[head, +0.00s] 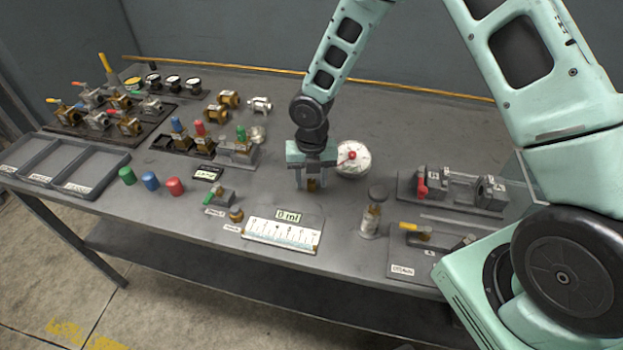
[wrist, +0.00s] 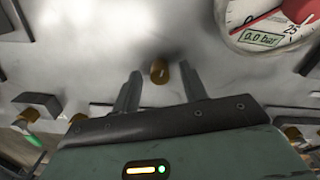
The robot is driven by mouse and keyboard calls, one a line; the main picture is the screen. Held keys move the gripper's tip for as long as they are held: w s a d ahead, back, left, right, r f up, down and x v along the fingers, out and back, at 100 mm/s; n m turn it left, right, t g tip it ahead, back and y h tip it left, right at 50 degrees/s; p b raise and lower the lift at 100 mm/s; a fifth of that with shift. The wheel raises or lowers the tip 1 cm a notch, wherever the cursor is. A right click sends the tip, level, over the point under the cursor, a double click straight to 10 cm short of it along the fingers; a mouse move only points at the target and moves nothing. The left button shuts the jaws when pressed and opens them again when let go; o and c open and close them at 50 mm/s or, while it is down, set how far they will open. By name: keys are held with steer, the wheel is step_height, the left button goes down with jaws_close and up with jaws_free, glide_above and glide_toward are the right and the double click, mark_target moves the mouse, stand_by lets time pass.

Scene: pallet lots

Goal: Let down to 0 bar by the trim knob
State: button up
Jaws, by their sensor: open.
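The trim knob, a small brass knob (wrist: 158,72), shows between the fingertips in the wrist view. It also shows under my gripper in the head view (head: 313,185). My gripper (head: 311,187) points down over it with its fingers apart, one on each side. In the wrist view my gripper (wrist: 160,69) is open, with gaps visible between the knob and both fingers. The round white gauge (head: 353,160) with a red needle stands just right of my gripper. In the wrist view the gauge's (wrist: 268,22) display reads 0.0 bar.
A scale plate (head: 283,235) marked 0 ml lies in front of my gripper. A capped bottle (head: 371,217) stands to its front right. A valve fixture (head: 455,190) is farther right. Valves and coloured caps crowd the left. The bench behind the gauge is clear.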

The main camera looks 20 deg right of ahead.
steer(key=shift+f, duration=0.45)
steer(key=shift+c, duration=0.2)
jaws_close()
